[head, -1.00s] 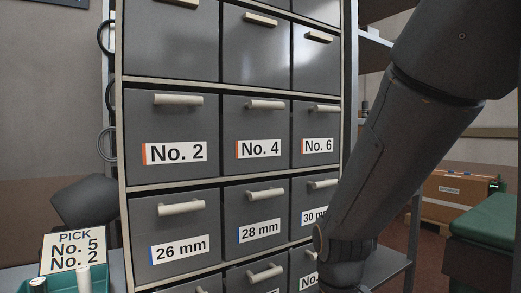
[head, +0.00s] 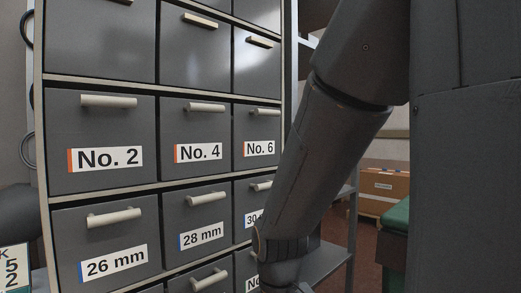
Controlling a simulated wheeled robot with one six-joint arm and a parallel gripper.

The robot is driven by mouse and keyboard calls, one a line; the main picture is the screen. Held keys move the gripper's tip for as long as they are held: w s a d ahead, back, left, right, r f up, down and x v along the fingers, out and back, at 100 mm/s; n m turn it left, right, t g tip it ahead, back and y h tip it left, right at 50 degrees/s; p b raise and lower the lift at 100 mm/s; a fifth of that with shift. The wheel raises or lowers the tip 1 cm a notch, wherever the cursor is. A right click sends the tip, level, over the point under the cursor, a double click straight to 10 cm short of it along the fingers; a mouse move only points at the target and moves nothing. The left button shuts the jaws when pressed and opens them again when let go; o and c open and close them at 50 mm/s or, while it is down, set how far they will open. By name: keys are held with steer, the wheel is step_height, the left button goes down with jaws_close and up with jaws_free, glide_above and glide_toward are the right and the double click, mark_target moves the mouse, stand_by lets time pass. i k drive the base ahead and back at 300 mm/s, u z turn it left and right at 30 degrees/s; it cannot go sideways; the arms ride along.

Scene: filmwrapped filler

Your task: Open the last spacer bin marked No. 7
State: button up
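The grey bin cabinet (head: 154,192) fills the left half of the head view. I can read the bins No. 2 (head: 110,158), No. 4 (head: 198,152) and No. 6 (head: 259,148). Below them are the 26 mm bin (head: 114,262), the 28 mm bin (head: 202,237) and a partly covered 30 mm bin. In the lowest visible row, one label starts with "No." but its number is hidden. No bin marked No. 7 can be read. My arm comes down in front of the cabinet's right side, and my gripper is out of view below.
A card (head: 15,268) is cut off at the left edge. A grey shelf (head: 325,262) stands right of the cabinet. Farther back are a cardboard box (head: 384,187) and a green-topped piece (head: 396,218). My own dark body part covers the right side.

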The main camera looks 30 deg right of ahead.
mark_target(245, 275)
steer(key=z, duration=1)
steer(key=k, duration=0.65)
steer(key=u, duration=0.3)
